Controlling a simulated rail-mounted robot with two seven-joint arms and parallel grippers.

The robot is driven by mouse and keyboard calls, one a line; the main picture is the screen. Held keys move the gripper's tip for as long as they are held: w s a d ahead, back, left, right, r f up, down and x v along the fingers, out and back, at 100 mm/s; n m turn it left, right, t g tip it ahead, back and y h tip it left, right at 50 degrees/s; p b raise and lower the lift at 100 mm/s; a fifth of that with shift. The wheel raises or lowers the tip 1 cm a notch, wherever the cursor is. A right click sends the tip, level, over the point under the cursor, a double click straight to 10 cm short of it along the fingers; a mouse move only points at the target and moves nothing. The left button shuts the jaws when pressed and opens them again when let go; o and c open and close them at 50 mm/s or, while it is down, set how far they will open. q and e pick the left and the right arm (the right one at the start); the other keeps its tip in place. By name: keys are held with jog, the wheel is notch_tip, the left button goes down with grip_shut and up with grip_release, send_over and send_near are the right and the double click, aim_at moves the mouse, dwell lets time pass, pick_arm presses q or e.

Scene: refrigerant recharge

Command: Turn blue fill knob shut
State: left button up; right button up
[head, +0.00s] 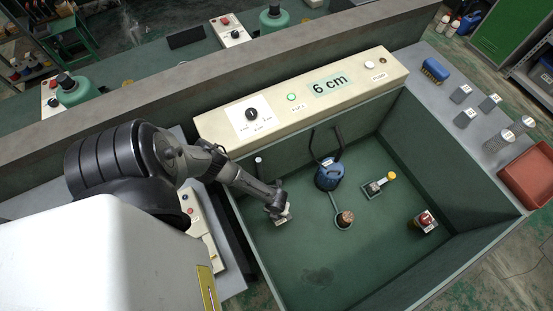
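My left gripper (279,212) comes in from the left and points down inside the green-walled basin, near its left side. Its fingertips are at a small pale block (284,217). The gripper covers most of this block, and I cannot tell whether a blue knob sits on it or whether the fingers are closed around anything. A blue rounded vessel (327,177) with dark upright handles or hoses stands farther back in the basin, apart from the gripper. My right gripper is not in view.
A yellow-knobbed fitting (390,176) and a red-topped fitting (426,220) stand at the right. The basin's front floor is clear.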

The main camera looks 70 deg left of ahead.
pick_arm(q)
jog(key=shift+a, duration=0.1)
dwell(0.5)
jog(key=o, duration=0.9)
jog(key=shift+r, duration=0.1)
jog(key=shift+r, duration=0.35)
jog(key=shift+r+p, duration=2.25)
jog(key=shift+r, duration=4.2)
